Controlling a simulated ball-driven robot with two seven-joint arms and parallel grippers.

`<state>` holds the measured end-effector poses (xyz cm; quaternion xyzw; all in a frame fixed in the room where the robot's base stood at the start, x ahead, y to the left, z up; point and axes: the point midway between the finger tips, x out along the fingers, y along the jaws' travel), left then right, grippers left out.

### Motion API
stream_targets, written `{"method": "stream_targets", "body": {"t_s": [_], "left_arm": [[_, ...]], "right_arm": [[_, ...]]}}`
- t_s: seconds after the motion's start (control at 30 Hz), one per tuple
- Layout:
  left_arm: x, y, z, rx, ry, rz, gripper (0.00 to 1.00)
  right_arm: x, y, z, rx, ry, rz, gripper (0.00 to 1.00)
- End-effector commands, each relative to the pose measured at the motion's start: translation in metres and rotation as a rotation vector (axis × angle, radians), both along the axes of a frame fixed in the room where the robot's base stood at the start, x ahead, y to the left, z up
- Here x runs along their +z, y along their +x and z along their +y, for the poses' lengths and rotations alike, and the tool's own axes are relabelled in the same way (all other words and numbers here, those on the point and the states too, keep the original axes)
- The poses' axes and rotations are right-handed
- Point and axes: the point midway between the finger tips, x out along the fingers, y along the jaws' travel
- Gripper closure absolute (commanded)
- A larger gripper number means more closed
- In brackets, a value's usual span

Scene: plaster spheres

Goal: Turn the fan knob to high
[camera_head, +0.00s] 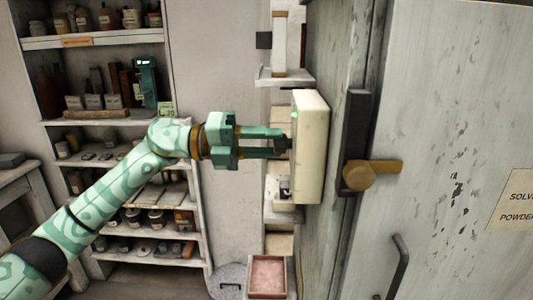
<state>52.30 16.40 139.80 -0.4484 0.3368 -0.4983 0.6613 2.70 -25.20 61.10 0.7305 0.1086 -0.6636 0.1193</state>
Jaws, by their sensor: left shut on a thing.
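A cream control box (311,150) is fixed at the wall in the middle of the view, with a small green light near the top of its left face. My left gripper (283,144) reaches in from the left at that face. Its fingers are shut on a small dark knob (286,144) on the box. The knob is mostly hidden by the fingertips, so its setting cannot be read. My right gripper is not in view.
A grey door (440,110) with a brass lever handle (370,173) stands close on the right. Shelves (97,115) with jars and bottles are at the left. A pink tray (267,276) lies low in front. Narrow shelves are behind the box.

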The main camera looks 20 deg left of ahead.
Motion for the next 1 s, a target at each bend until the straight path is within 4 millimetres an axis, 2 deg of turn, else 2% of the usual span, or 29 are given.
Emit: {"method": "stream_targets", "body": {"t_s": [0.03, 0.3, 0.87, 0.9, 0.97, 1.0], "left_arm": [[-0.005, 0.000, 0.000, -0.001, 0.010, -0.023, 0.89], [-0.004, 0.000, 0.000, -0.001, 0.040, -0.121, 0.89], [-0.003, 0.000, -0.001, -0.003, 0.049, -0.148, 0.89], [-0.003, 0.000, -0.001, -0.003, 0.049, -0.148, 0.61], [-0.003, 0.000, -0.001, -0.002, 0.048, -0.148, 0.44], [-0.003, 0.000, -0.001, -0.002, 0.048, -0.148, 0.44]], "right_arm": [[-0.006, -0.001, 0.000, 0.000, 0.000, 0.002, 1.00], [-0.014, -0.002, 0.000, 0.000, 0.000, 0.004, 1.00], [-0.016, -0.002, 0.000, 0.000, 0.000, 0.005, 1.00], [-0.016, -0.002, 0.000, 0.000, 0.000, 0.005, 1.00], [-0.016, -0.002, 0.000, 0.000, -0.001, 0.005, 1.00], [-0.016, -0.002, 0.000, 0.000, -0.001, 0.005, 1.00]]}}
